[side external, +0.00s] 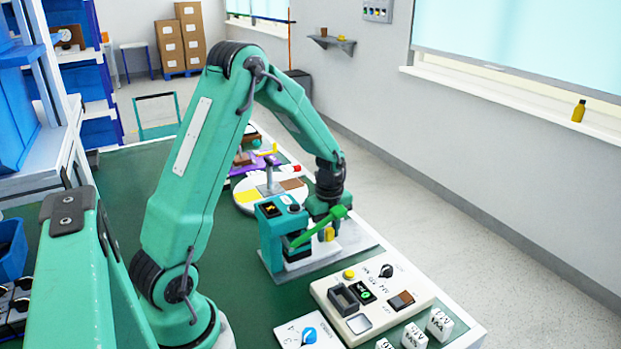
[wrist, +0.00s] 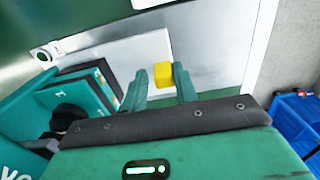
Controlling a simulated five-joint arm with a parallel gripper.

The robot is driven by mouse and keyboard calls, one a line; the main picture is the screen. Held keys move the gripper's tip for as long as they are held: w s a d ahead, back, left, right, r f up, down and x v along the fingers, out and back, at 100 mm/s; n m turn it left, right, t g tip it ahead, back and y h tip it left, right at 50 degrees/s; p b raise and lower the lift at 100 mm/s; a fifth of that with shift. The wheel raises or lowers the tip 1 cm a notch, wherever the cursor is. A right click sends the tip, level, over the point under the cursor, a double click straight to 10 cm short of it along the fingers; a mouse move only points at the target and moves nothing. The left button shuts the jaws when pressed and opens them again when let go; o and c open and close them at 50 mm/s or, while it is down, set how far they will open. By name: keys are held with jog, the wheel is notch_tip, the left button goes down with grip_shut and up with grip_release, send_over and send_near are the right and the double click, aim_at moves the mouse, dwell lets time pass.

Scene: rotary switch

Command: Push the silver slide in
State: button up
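A green device (side external: 272,232) with a small dark display stands on the bench, and its green body and display also show at the left of the wrist view (wrist: 85,90). A pale, silvery plate (side external: 350,240) lies at its base, and it fills much of the wrist view (wrist: 212,65). I cannot tell which part is the silver slide. A yellow block (side external: 329,234) stands over the plate, below my gripper (side external: 325,222). In the wrist view the yellow block (wrist: 163,74) sits between my parted fingertips (wrist: 160,76), with a small gap on its left.
A cream control panel (side external: 375,300) with knobs and switches lies at the near right. White lettered cubes (side external: 440,322) stand beside it. A round white stand (side external: 270,190) is behind the device. Blue bins (wrist: 297,118) show at the right of the wrist view.

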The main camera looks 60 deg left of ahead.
jog(key=shift+o, duration=1.3)
jog(key=shift+r, duration=3.9)
jog(key=shift+w+r+n, duration=0.2)
jog(key=shift+r+n, duration=0.45)
jog(key=shift+n, duration=0.05)
jog(key=s+d+r+n+t+y, duration=0.15)
jog(key=d+r+n+t, duration=0.25)
jog(key=r+n, duration=0.85)
jog(key=s+d+n, duration=0.2)
jog(key=s+d, duration=0.3)
jog(key=s, duration=0.3)
jog(key=s+d+n+t+h, duration=0.1)
jog(key=s+d+n, duration=0.1)
jog(key=s+d, duration=0.4)
jog(key=shift+s+r+t, duration=0.2)
jog(key=shift+s+t, duration=0.1)
jog(key=shift+s, duration=0.7)
